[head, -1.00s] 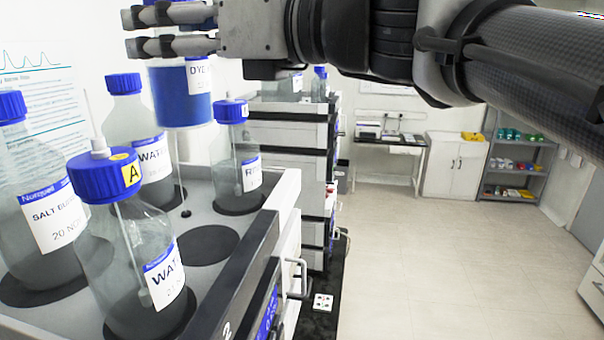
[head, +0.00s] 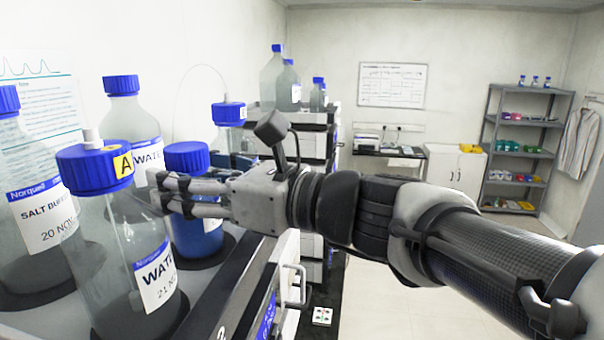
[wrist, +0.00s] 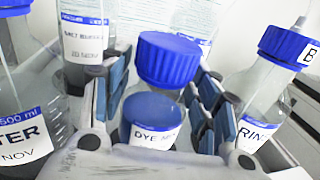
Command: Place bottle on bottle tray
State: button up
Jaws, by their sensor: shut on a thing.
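The bottle (head: 199,238) has a blue cap and holds blue liquid; its label reads DYE MIX in the wrist view (wrist: 155,136). It is upright, low among the other bottles on the grey bottle tray (head: 205,290). My gripper (head: 165,192) is shut around it below the cap, with a blue-padded finger on each side in the wrist view. The bottle's base is at or just above the dark round spot on the tray; I cannot tell whether it touches. My fingers hide part of its upper body.
A WATER bottle marked A (head: 125,245) stands close in front at left. A salt buffer bottle (head: 42,200) and another water bottle (head: 128,130) stand behind. A tubed rinse bottle (wrist: 264,98) is close on the right in the wrist view. The floor at right is clear.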

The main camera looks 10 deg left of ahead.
jog(key=shift+f, duration=0.1)
jog(key=o, duration=1.6)
jog(key=shift+c, duration=0.2)
jog(key=shift+r, duration=0.2)
jog(key=b+v, duration=0.2)
jog(key=v, duration=1)
